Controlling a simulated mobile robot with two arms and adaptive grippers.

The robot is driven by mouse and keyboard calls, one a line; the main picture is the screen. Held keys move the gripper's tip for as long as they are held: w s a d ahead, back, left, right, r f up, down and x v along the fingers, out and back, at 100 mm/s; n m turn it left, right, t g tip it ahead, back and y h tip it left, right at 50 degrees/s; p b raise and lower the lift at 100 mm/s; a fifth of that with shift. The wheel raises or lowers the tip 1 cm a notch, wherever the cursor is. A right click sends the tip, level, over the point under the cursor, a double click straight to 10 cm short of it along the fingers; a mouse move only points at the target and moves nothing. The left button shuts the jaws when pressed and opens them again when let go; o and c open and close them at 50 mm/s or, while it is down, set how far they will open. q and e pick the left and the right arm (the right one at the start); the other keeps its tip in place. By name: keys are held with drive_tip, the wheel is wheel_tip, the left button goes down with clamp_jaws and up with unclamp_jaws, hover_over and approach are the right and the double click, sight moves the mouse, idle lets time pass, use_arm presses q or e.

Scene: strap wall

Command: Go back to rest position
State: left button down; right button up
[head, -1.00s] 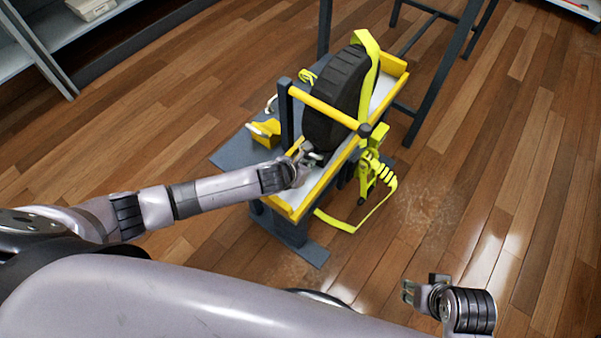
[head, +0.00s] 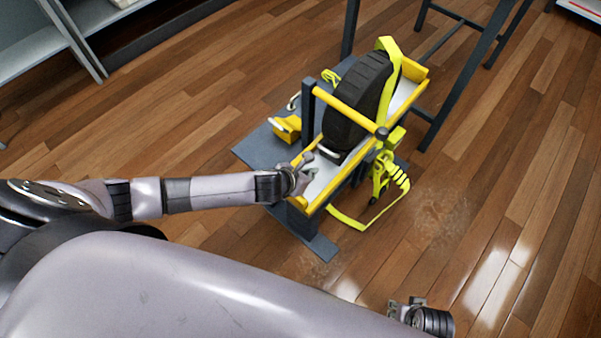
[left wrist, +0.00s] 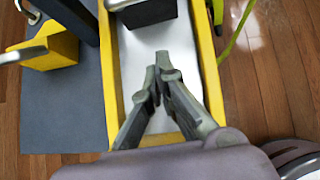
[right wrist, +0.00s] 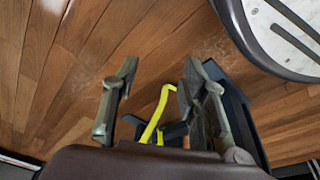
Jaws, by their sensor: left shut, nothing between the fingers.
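My left gripper (head: 306,165) is at the near end of the yellow-edged tray that holds the black tire (head: 357,100). In the left wrist view its fingers (left wrist: 155,75) are closed together with nothing between them, over the white tray floor (left wrist: 178,40). My right gripper (head: 400,305) is low at the bottom right of the head view, over open floor. In the right wrist view its fingers (right wrist: 158,85) are wide apart and empty. A yellow strap (head: 390,55) runs over the tire.
A yellow ratchet and strap tail (head: 385,178) hang at the stand's right side. A yellow bar (head: 345,107) crosses beside the tire. A shelf (head: 40,45) stands at the upper left.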

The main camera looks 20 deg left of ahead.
use_arm(q)
drive_tip(key=shift+p+v, duration=0.65)
drive_tip(key=shift+v, duration=2.15)
use_arm(e)
drive_tip(key=s+f, duration=0.3)
drive_tip(key=f, duration=0.2)
drive_tip(key=shift+d, duration=0.2)
